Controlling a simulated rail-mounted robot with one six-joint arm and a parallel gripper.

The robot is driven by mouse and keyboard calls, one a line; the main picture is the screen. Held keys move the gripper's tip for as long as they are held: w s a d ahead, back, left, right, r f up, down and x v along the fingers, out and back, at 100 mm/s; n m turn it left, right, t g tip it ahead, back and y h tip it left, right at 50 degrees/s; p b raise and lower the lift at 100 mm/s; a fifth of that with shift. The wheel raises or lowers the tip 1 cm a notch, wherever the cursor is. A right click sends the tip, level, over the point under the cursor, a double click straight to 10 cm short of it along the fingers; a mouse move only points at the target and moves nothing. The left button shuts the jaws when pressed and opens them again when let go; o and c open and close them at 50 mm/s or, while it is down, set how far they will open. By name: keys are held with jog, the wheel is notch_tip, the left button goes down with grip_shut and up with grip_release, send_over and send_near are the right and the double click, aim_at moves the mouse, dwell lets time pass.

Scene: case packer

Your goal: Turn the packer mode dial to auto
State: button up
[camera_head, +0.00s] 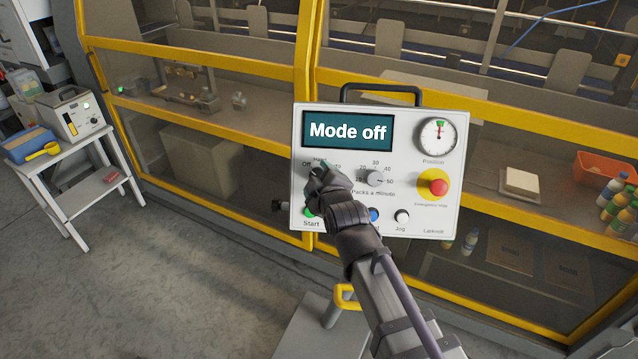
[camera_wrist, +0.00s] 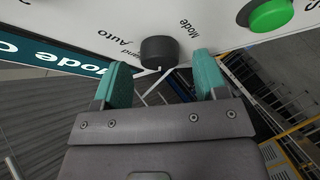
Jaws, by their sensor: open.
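The packer mode dial (camera_wrist: 160,52) is a dark round knob on the white control panel (camera_head: 452,170). In the wrist view the labels Mode, Hand and Auto show near it. My gripper (camera_wrist: 162,62) is open, with one teal finger on each side of the dial and a gap to both. I cannot tell whether the fingertips reach past the knob's face. In the head view my gripper (camera_head: 322,168) covers the dial, and the labels Off, Hand and Auto show partly above it. The panel's screen (camera_head: 347,131) reads "Mode off". The dial's pointer is not clear.
The packs-a-minute dial (camera_head: 376,178) is just right of my gripper. The green start button (camera_head: 310,212), blue button (camera_head: 374,214), jog button (camera_head: 402,216) and red emergency stop (camera_head: 438,187) are close by. A yellow-framed guard (camera_head: 200,125) stands behind the panel.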

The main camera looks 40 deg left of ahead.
jog(key=shift+w+a+f, duration=0.15)
jog(key=shift+w+a, duration=0.15)
jog(key=shift+a, duration=0.05)
jog(key=shift+c, duration=0.4)
jog(key=c, duration=0.8)
jog(key=shift+c, duration=0.2)
